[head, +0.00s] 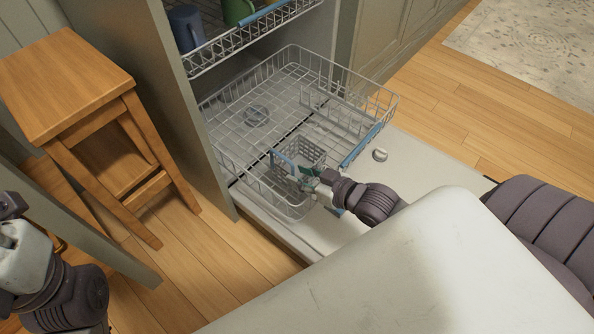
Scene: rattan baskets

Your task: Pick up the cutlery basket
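The cutlery basket (312,154) is a small grey mesh basket with a blue handle (284,161). It stands at the front of the pulled-out lower dishwasher rack (286,207). My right gripper (308,178) is at the near side of the basket, by its rim, and hides part of it. The fingers are small here and overlap the basket, so I cannot tell whether they are closed on it. My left arm shows at the lower left edge, far from the basket; its gripper fingers do not show.
The open dishwasher door (412,160) lies under the rack, with a small round white object (380,154) on it. An upper rack (235,44) holds a blue-grey mug (187,27) and a green cup (238,11). A wooden stool (68,80) stands left, beyond a cabinet panel.

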